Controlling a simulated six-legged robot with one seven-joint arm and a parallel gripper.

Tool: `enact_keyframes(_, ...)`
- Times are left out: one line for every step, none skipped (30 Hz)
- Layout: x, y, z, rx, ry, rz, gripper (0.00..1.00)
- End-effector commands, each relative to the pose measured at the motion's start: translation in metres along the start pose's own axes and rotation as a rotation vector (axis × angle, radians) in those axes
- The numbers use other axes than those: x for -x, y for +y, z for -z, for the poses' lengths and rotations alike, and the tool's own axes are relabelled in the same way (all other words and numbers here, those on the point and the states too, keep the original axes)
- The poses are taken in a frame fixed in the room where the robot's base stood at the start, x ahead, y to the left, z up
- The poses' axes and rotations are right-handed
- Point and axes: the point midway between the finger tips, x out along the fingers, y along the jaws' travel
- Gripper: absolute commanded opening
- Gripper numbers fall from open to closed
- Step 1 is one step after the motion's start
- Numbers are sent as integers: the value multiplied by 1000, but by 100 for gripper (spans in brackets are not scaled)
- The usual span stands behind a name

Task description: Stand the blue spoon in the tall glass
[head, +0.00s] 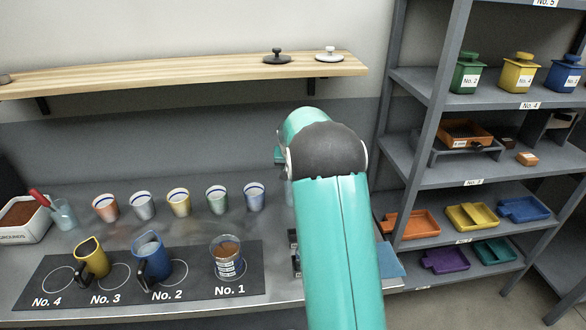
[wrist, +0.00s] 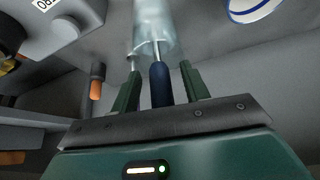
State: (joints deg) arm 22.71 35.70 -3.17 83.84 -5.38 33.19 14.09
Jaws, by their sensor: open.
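In the wrist view my gripper (wrist: 161,80) is open, with one green finger on each side of the blue spoon. The blue spoon's dark blue handle (wrist: 160,86) lies between the fingers, with a visible gap to the right finger. Its thin metal shaft runs away from me to the mouth of a clear tall glass (wrist: 154,18); the bowl end is unclear through the glass. A second thin shaft tip shows by the left finger. In the head view my arm hides the gripper, the blue spoon and this glass.
In the head view a small glass (head: 63,215) holds a red-handled spoon (head: 39,198) beside a grounds box (head: 23,220). Several striped cups stand in a row. A yellow pitcher (head: 93,262), blue pitcher (head: 153,262) and beaker (head: 227,262) stand on the black mat (head: 190,285).

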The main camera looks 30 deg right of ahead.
Motion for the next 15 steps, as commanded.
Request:
enact_keyframes(0, 0, 0, 0, 0, 0, 46)
enact_keyframes(1, 0, 0, 0, 0, 0, 46)
enact_keyframes(3, 0, 0, 0, 1, 0, 46)
enact_keyframes(5, 0, 0, 0, 1, 0, 46)
enact_keyframes(8, 0, 1, 0, 2, 0, 46)
enact_keyframes(12, 0, 1, 0, 3, 1, 46)
enact_keyframes(16, 0, 1, 0, 3, 1, 46)
enact_keyframes(21, 0, 1, 0, 4, 1, 46)
enact_keyframes(29, 0, 1, 0, 4, 1, 46)
enact_keyframes(34, 0, 1, 0, 3, 1, 46)
enact_keyframes(41, 0, 1, 0, 4, 1, 46)
enact_keyframes(50, 0, 1, 0, 5, 1, 46)
enact_keyframes(57, 0, 1, 0, 5, 2, 46)
enact_keyframes(64, -1, 1, 0, 4, 2, 46)
enact_keyframes(73, -1, 1, 0, 4, 2, 46)
